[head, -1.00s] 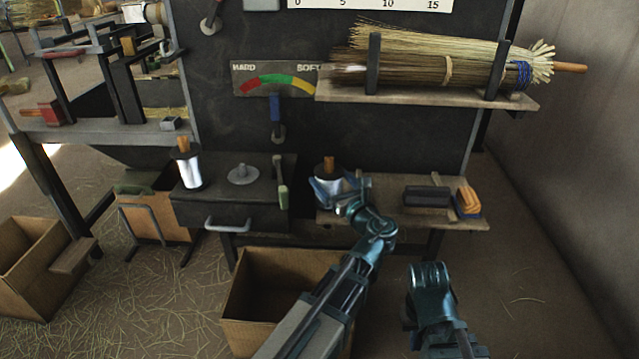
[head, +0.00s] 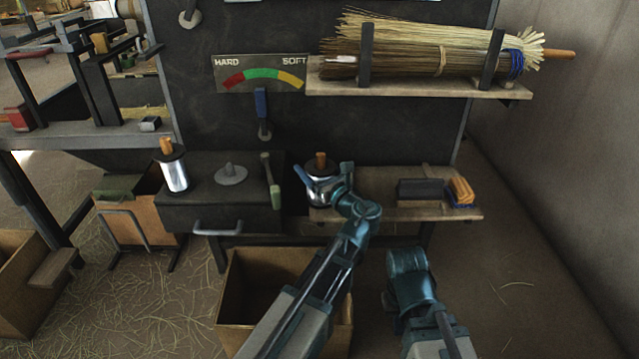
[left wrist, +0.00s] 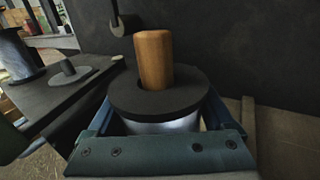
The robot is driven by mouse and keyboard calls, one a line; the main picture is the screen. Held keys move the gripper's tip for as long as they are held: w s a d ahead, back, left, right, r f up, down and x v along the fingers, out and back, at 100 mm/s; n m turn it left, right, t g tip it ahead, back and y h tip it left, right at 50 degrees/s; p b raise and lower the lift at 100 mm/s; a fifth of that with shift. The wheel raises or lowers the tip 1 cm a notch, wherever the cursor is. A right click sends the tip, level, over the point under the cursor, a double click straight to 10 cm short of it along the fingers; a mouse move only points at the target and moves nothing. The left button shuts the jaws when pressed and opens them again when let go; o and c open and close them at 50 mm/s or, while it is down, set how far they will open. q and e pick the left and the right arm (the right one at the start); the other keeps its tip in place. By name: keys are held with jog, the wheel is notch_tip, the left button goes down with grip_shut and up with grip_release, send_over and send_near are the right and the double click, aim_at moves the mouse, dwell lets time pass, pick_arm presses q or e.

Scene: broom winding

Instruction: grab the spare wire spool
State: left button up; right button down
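A wire spool with a wooden core, black top flange and silvery wire (head: 321,190) stands upright on the low wooden shelf. My left gripper (head: 323,173) is at this spool, with one blue finger on each side of it. In the left wrist view the spool's wooden core and black flange (left wrist: 165,92) fill the middle, between the fingers. The fingers look spread, with no clear grip on the wire; their tips are hidden. A second, similar spool (head: 175,176) stands on the dark box to the left. My right arm shows at lower right, but its gripper cannot be made out.
The dark drawer box (head: 190,212) with a grey spindle disc (head: 231,174) and a green-handled tool (head: 270,182) is left of the shelf (head: 420,213). A dark block (head: 420,190) and an orange brush (head: 461,190) lie right. A broom bundle (head: 430,50) rests above. An open carton (head: 232,290) stands below.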

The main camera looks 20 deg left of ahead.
pick_arm(q)
grip_shut()
jog(key=shift+r, duration=0.1)
notch_tip(320, 180, up, 10)
jog(key=p, duration=1)
